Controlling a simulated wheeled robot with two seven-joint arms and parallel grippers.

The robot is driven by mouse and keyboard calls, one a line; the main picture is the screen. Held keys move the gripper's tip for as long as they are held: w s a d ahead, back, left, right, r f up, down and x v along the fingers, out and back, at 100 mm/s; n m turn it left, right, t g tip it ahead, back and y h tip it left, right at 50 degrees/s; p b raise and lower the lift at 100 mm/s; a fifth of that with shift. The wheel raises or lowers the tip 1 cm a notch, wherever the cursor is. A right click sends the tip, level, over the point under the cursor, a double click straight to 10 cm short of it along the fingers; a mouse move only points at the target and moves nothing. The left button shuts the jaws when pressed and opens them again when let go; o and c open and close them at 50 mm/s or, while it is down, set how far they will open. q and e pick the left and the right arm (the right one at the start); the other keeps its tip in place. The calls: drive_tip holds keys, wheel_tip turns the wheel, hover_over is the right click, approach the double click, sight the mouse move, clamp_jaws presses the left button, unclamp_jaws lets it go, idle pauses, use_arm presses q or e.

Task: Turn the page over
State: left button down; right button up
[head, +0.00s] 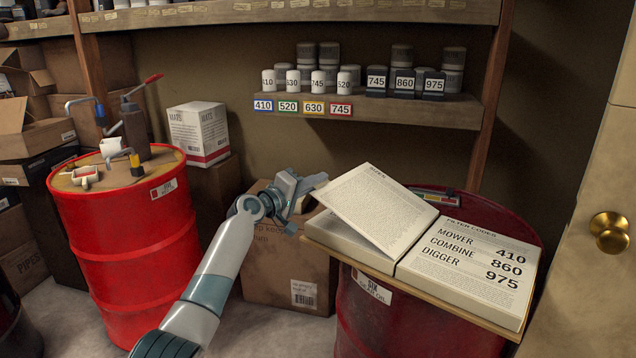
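A thick open book (465,275) lies on a board on top of a dark red drum at the right. Its right page reads "FILTER CODES", mower 410, combine 860, digger 975. On its left side a page (378,208) of small print slopes up from the spine, its outer edge raised above the left stack of pages (345,238). My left gripper (306,204) is just left of this raised edge, with its fingers apart and nothing visible between them. One finger is close to the page corner; I cannot tell if they touch. My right gripper is not in view.
A shelf (400,112) behind holds numbered white and dark filters above coloured number tags. A bright red drum (130,240) with tools stands at the left. Cardboard boxes (285,265) stand between the drums. A door with a brass knob (610,232) is at the right.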

use_arm(q)
drive_tip(key=shift+d, duration=0.1)
drive_tip(key=c, duration=2)
unclamp_jaws()
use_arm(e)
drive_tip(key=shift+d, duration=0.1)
use_arm(q)
drive_tip(key=shift+s, duration=0.15)
drive_tip(key=shift+v, duration=0.9)
drive_tip(key=v, duration=1.5)
drive_tip(key=shift+b, duration=0.35)
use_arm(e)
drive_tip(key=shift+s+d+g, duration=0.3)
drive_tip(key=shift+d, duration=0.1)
use_arm(q)
drive_tip(key=shift+s, duration=0.15)
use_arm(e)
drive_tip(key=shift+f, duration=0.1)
